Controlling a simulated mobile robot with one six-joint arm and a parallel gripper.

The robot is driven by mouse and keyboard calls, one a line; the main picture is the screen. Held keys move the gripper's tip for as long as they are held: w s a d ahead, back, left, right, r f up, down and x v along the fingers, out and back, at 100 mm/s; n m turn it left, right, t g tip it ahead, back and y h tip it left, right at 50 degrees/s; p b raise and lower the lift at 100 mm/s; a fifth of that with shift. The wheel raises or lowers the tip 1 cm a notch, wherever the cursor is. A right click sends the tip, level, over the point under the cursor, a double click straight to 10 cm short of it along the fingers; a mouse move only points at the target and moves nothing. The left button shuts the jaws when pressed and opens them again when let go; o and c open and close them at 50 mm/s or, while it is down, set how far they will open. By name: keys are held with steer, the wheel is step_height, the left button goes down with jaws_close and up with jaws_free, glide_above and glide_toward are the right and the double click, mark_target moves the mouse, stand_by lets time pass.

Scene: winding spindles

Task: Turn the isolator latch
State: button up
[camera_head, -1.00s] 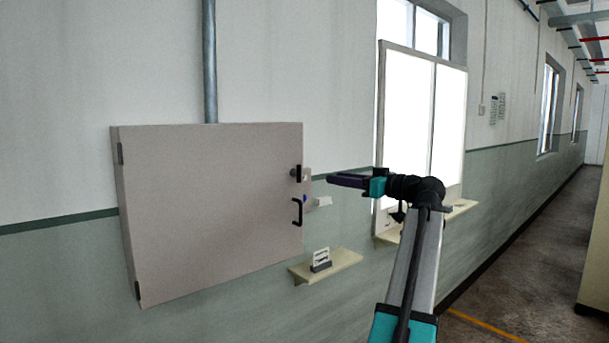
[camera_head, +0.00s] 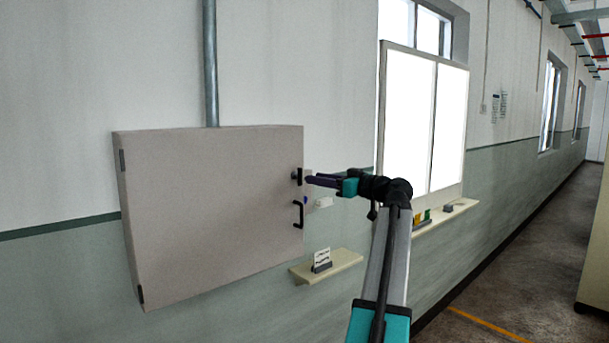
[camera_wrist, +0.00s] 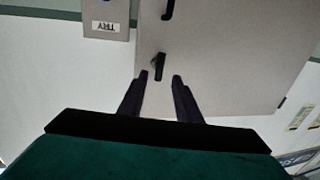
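The isolator latch (camera_head: 296,175) is a small black handle near the right edge of a closed grey cabinet door (camera_head: 215,205). In the wrist view the latch (camera_wrist: 159,66) stands out between and just beyond my fingertips. My gripper (camera_head: 309,180) reaches in from the right, with its dark fingers pointing at the latch. In the wrist view my gripper (camera_wrist: 159,78) has its two fingers apart, with the door showing between them. I see no contact with the latch. A black pull handle (camera_head: 298,213) sits below the latch on the door.
A shelf (camera_head: 340,265) with a white card (camera_head: 321,258) is below right. A bright window board (camera_head: 420,125) with a ledge (camera_head: 455,213) stands farther right. A grey conduit (camera_head: 210,65) runs above the cabinet.

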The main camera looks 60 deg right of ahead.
mark_target(300, 176)
steer(key=shift+w+d+p, duration=0.2)
steer(key=shift+w+p, duration=0.2)
steer(key=shift+w, duration=1)
steer(key=shift+w+d+p, duration=0.15)
steer(key=shift+w+p, duration=0.25)
steer(key=shift+w, duration=1)
